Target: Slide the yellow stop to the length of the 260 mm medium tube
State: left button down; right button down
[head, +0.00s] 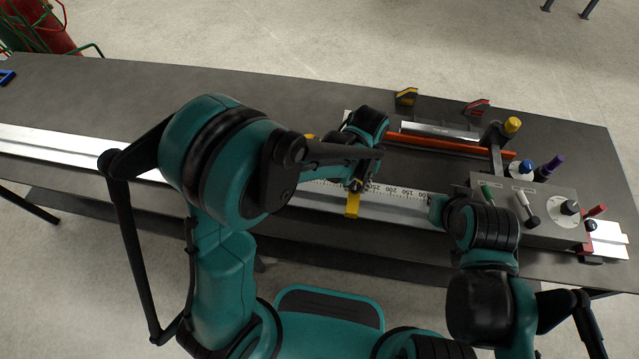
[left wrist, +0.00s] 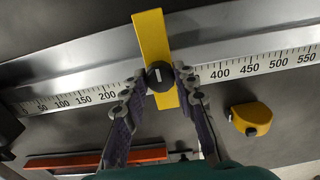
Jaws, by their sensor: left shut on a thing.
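The yellow stop (head: 353,205) is a flat bar lying across the pale scale rail (head: 400,203). It also shows in the left wrist view (left wrist: 150,38), with a black knob on top. My left gripper (left wrist: 160,78) is shut on this knob, one finger on each side, as the head view shows too (head: 357,184). The fingers and stop hide the scale between about 200 and 400. My right gripper (head: 438,210) is low over the rail by the control box; its fingers are not clear. An orange bar or tube (head: 450,146) and a silver piece (head: 440,131) lie behind the rail; no lengths are readable on them.
A grey control box (head: 530,212) with levers and a dial stands at the right. Blue (head: 521,171) and purple (head: 551,167) handled items stand behind it. A yellow rounded object (left wrist: 250,118) lies beside the rail. The bench's left part is mostly clear.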

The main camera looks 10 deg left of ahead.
pick_arm(q)
jog(key=shift+d, duration=1.6)
jog(key=c, duration=1.2)
grip_release()
jog(key=shift+o, duration=0.2)
jog(key=shift+d, duration=0.1)
jog(key=shift+r, duration=0.1)
notch_tip(320, 180, up, 6)
jog(key=p, duration=0.4)
